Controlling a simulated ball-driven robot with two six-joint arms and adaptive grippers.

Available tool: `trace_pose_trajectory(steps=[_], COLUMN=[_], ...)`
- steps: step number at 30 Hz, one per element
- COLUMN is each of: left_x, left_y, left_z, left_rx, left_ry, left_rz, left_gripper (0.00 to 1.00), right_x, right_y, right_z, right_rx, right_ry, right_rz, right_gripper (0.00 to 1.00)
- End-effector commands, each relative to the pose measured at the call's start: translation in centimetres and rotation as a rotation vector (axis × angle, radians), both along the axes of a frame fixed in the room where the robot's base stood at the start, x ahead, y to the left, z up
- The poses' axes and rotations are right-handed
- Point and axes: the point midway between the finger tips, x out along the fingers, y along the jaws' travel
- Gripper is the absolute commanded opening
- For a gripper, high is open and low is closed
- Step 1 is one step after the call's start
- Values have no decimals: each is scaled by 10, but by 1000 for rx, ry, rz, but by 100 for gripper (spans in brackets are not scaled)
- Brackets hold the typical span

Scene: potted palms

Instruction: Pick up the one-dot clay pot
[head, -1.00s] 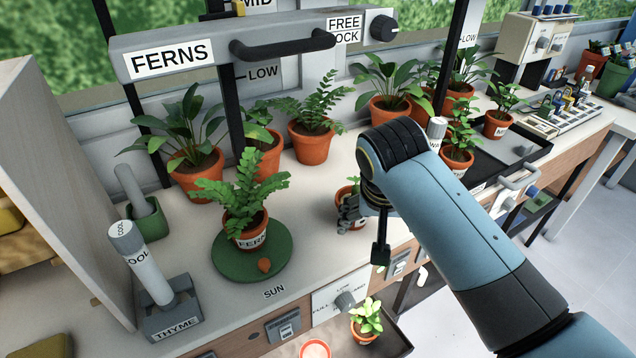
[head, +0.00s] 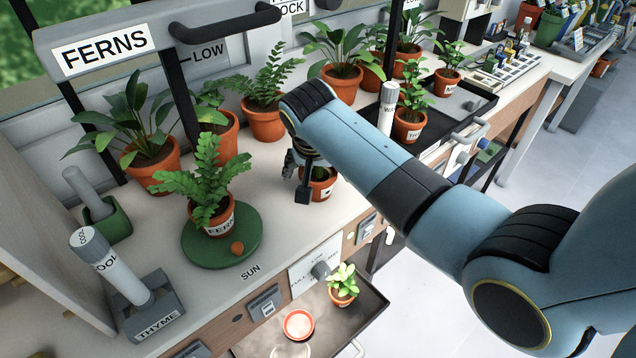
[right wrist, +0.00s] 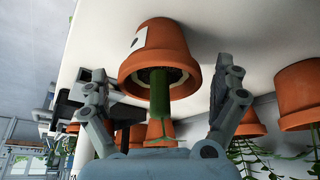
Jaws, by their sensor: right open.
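The clay pot (head: 322,188) with a green plant stands upright on the bench, partly hidden by my right gripper in the head view. In the right wrist view the pot (right wrist: 165,55) appears upside down, with a white label bearing what looks like one dark dot. My right gripper (head: 300,180) is open at the pot. In the wrist view its two fingers (right wrist: 160,85) stand on either side of the pot, with gaps visible. My left gripper is not in view.
A potted fern (head: 213,218) stands on a green round mat (head: 235,252) to the left. Other potted plants (head: 265,122) line the back. A black tray (head: 462,110) holds pots at right. Below the bench front, an open drawer (head: 335,325) holds a small plant (head: 343,285).

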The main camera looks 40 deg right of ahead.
Motion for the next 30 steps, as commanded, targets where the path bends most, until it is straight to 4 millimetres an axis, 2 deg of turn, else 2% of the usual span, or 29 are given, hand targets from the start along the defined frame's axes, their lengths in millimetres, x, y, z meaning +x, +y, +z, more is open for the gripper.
trace_pose_trajectory(steps=[8,11,23,30], left_x=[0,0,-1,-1], left_y=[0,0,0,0], left_z=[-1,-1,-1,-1], left_rx=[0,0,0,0], left_ry=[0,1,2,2], left_rz=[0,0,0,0], left_gripper=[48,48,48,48], right_x=[1,1,1,2], right_y=[-1,-2,-2,-2], right_z=[-5,-5,-5,-5], right_rx=[0,0,0,-1], right_ry=[0,0,0,0], right_rz=[0,0,1,1], right_gripper=[97,87,35,34])
